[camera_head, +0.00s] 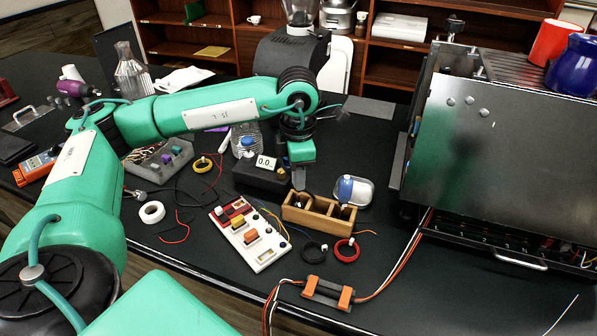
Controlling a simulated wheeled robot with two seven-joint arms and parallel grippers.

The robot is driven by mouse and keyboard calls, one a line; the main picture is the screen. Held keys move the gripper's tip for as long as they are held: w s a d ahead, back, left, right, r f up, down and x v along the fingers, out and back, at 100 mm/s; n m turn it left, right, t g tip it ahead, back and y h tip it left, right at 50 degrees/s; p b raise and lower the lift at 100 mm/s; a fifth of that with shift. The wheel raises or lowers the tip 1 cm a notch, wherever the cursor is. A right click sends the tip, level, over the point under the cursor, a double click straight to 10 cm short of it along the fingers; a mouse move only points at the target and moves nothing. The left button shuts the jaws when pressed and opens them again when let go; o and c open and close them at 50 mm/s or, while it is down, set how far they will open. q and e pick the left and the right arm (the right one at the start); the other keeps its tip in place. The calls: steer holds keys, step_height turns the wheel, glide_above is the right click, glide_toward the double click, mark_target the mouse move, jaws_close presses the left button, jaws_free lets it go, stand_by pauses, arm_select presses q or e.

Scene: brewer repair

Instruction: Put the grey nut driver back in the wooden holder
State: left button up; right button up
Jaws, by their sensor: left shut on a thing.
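The wooden holder (318,220) stands on the black table right of the middle, an open box with several compartments. My left gripper (299,183) points down just above the holder's left end. It is shut on what looks like the grey nut driver, which is mostly hidden by the fingers. I cannot tell whether its tip is inside the left compartment or just above it. Dark items show in the holder's other compartments. My right gripper is not in view.
A small black box with a display (262,174) stands close left of the holder. A white-and-blue bottle (345,189) lies in a dish behind it. A white board with switches (250,236), a red ring (347,250) and wires lie in front. A large metal brewer (490,130) stands right.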

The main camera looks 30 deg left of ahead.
arm_select(q)
steer(key=shift+f, duration=0.25)
steer(key=o, duration=1.1)
steer(key=shift+o, duration=0.3)
steer(key=o, duration=0.3)
steer(key=shift+r+p, duration=0.3)
steer(key=shift+r, duration=0.5)
steer(key=shift+r+p, duration=1.3)
steer(key=shift+r, duration=1.45)
